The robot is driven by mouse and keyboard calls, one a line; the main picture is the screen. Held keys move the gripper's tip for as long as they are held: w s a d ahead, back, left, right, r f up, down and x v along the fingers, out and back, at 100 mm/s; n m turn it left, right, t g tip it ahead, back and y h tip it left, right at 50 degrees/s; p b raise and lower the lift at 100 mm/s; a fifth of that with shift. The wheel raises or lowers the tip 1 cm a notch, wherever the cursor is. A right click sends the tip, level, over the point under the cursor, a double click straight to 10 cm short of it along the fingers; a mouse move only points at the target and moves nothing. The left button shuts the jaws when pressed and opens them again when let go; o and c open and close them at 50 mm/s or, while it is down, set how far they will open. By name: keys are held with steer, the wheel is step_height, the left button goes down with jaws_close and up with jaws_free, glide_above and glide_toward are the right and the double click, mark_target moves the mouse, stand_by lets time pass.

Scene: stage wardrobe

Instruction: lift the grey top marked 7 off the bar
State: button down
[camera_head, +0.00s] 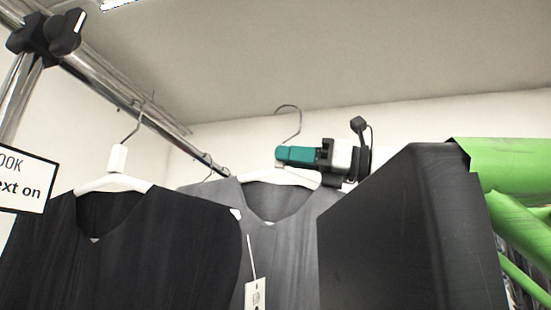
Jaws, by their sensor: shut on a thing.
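The grey top (285,237) hangs from a white hanger (262,176) near the middle. A white tag (256,294) hangs in front of it; I cannot read a 7 on it. My gripper (282,155) has teal fingers and comes in from the right. It is shut on the hanger's neck, just below the wire hook (291,113). The hook's curve shows against the pale wall, to the right of the metal bar (128,101) and apart from it in this view. The top's lower part is out of frame.
A black top (128,252) on a white hanger hangs from the bar at the left, partly overlapping the grey top's left side. More hooks (212,170) sit farther along the bar. A sign (24,181) stands at the left edge. A large dark form (410,235) and green shapes fill the right.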

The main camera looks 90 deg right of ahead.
steer(key=shift+s+r+p+v, duration=0.1)
steer(key=shift+r+p+v, duration=0.25)
steer(key=shift+v, duration=1.7)
steer(key=shift+s+r+p+v, duration=0.15)
steer(key=shift+r+v, duration=0.3)
steer(key=shift+v, duration=1.65)
steer(key=shift+w+r+p+v, duration=0.1)
steer(key=shift+r+p+v, duration=0.25)
steer(key=shift+v, duration=1.7)
